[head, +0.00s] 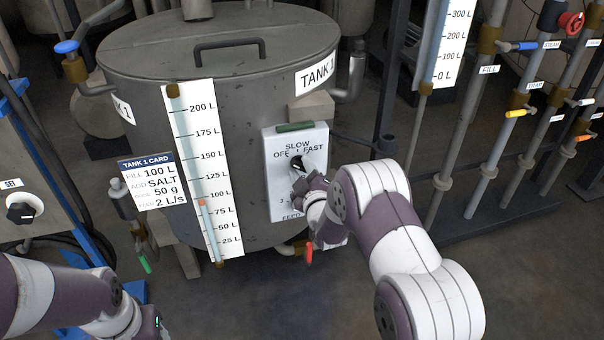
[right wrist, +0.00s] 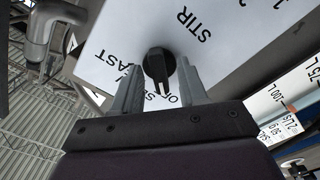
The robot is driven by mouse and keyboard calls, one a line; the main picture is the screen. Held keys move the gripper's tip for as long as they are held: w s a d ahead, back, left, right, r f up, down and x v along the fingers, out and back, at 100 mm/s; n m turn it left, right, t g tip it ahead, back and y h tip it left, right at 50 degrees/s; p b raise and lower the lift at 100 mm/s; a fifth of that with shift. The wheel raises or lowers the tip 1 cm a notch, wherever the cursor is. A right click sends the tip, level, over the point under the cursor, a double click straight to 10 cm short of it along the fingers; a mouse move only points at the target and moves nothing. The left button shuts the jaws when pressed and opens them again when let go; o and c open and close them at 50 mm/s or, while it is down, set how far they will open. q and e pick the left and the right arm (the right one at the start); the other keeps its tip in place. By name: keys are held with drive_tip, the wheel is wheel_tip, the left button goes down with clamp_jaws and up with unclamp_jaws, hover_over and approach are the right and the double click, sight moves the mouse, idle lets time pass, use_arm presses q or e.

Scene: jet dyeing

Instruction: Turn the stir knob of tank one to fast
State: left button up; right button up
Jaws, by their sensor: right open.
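Tank one (head: 145,70) is a grey lidded vessel with a white control panel (head: 284,203) on its front. The panel reads OFF, SLOW and FAST around a black stir knob (head: 296,161); STIR also shows in the right wrist view. My right gripper (head: 299,180) is at the panel, open. In the right wrist view its two fingers stand on either side of the knob (right wrist: 159,64); I cannot tell whether they touch it.
A level gauge (head: 190,130) and a tank 1 card (head: 150,183) are left of the panel. A red-handled valve (head: 309,253) hangs below it. Pipes with coloured valve handles (head: 516,113) stand at the right. Another black knob (head: 21,212) is at the far left.

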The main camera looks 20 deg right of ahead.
drive_tip(key=shift+c, duration=0.3)
clamp_jaws()
drive_tip(key=shift+m, duration=0.4)
drive_tip(key=m, duration=0.9)
drive_tip(key=shift+b, duration=0.35)
drive_tip(key=m, duration=0.5)
drive_tip(key=shift+m, duration=2.5)
